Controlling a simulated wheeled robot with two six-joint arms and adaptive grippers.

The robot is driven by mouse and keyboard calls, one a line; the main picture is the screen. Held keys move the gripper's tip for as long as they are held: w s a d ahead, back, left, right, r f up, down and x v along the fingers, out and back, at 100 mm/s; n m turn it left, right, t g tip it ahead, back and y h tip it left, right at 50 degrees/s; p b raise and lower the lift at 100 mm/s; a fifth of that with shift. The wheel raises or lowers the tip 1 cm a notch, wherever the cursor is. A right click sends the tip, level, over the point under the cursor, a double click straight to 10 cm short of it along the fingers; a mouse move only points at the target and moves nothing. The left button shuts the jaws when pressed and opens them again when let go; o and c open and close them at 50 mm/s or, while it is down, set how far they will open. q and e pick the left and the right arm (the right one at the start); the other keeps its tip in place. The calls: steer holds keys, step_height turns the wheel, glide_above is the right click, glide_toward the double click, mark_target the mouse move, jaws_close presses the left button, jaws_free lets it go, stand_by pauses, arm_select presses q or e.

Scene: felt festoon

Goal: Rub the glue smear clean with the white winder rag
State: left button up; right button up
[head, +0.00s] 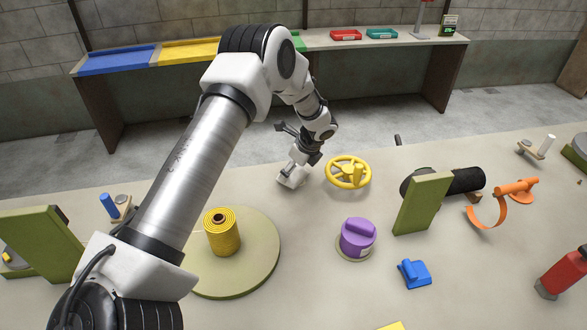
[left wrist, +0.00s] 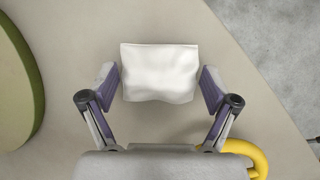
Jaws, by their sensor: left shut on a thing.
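My left gripper (head: 301,162) reaches down to the back edge of the bench. It is shut on the white winder rag (head: 291,179), holding it by its sides. In the left wrist view the white rag (left wrist: 160,72) sits between the two purple-padded fingers of the left gripper (left wrist: 160,86). I cannot tell if the rag touches the bench. No glue smear can be made out in either view; it may be hidden under my arm or the rag. My right gripper is not in view.
A yellow handwheel (head: 348,173) stands just right of the left gripper. A round green mat (head: 262,265) bears a yellow spool (head: 222,232). A purple-topped pot (head: 358,238), blue item (head: 414,273) and green upright board (head: 422,204) stand further right. Bare bench lies between them.

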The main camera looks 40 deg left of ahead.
arm_select(q)
steer(key=shift+f+b, duration=0.35)
steer(key=shift+f, duration=0.4)
stand_by(1.2)
steer(key=shift+s+p, duration=0.15)
steer(key=shift+p, duration=0.2)
